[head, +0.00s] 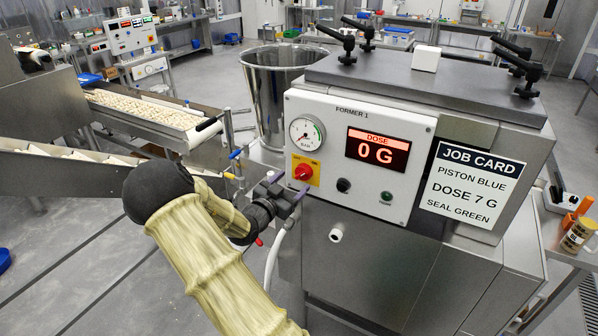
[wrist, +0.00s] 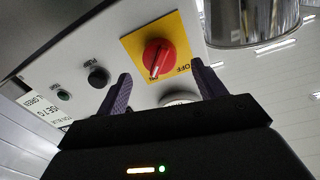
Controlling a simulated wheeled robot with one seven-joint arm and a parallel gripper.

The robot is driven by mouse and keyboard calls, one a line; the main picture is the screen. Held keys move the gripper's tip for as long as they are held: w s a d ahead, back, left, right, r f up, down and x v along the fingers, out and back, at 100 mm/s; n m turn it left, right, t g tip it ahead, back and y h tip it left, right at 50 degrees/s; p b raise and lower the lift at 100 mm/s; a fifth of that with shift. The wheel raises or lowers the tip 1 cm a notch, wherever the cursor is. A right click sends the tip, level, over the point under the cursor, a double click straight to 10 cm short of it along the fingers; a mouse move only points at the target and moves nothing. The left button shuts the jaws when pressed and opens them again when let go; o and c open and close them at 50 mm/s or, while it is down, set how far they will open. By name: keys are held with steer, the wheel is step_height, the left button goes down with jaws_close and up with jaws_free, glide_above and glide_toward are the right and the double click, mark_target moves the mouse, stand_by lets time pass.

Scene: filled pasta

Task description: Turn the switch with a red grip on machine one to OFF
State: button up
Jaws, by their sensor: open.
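The switch with a red grip (head: 303,173) sits on a yellow plate at the lower left of the white panel marked FORMER 1 (head: 340,122). In the wrist view the red grip (wrist: 157,58) shows on its yellow plate (wrist: 131,43), ahead of and between my fingers. My gripper (head: 284,191) is just left of and below the switch in the head view. In the wrist view my gripper (wrist: 163,88) is open and empty, with a gap between the fingertips and the grip.
A job card (head: 471,186) is at right. A steel bin (head: 283,83) stands behind; a conveyor (head: 150,112) is at left.

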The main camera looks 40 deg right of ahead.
mark_target(300, 176)
steer(key=p+x, duration=0.1)
steer(key=x, duration=0.3)
steer(key=shift+w+d, duration=0.1)
steer(key=shift+d, duration=0.25)
steer(key=c, duration=1)
steer(key=shift+o, duration=0.2)
